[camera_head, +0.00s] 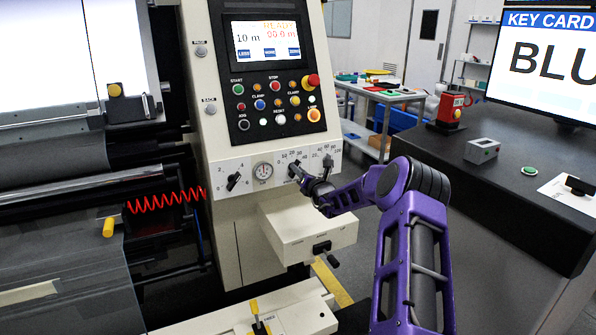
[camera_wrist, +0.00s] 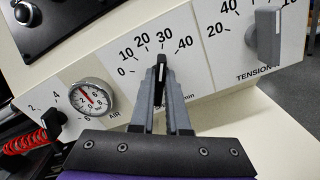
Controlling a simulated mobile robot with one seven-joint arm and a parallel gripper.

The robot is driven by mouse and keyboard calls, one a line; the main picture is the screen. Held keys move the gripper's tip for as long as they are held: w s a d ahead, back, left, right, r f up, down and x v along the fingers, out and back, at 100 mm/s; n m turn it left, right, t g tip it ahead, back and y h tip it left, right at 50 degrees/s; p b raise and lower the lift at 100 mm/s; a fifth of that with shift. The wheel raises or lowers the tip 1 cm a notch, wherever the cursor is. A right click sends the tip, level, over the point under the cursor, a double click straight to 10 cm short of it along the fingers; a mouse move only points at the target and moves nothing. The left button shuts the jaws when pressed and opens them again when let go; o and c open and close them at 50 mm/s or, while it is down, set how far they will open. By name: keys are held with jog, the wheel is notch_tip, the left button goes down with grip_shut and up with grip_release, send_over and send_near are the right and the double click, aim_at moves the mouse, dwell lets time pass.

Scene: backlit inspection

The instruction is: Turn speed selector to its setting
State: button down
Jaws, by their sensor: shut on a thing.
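The speed selector is a black knob (camera_wrist: 161,62) with a white pointer line, on a white dial plate marked 0, 10, 20, 30 and 40. In the wrist view its pointer aims up close to the 30. My gripper (camera_wrist: 161,82) is shut on this knob, one finger on each side. In the head view, my gripper (camera_head: 303,177) reaches the selector (camera_head: 292,170) from the right and partly hides it and its scale. The full wording under the dial is hidden by the fingers.
The tension knob (camera_wrist: 269,34) stands close on the right. The air gauge (camera_wrist: 91,97) and another black knob (camera_wrist: 53,122) are on the left. A drawer-like box (camera_head: 305,232) juts out below the panel. The machine screen (camera_head: 265,41) reads READY and 10 m.

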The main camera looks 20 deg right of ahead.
jog(key=c, duration=0.9)
grip_release()
jog(key=shift+s, duration=0.1)
jog(key=s, duration=1.7)
jog(key=shift+s+d+p, duration=0.15)
jog(key=shift+d+p, duration=0.1)
jog(key=shift+p, duration=0.05)
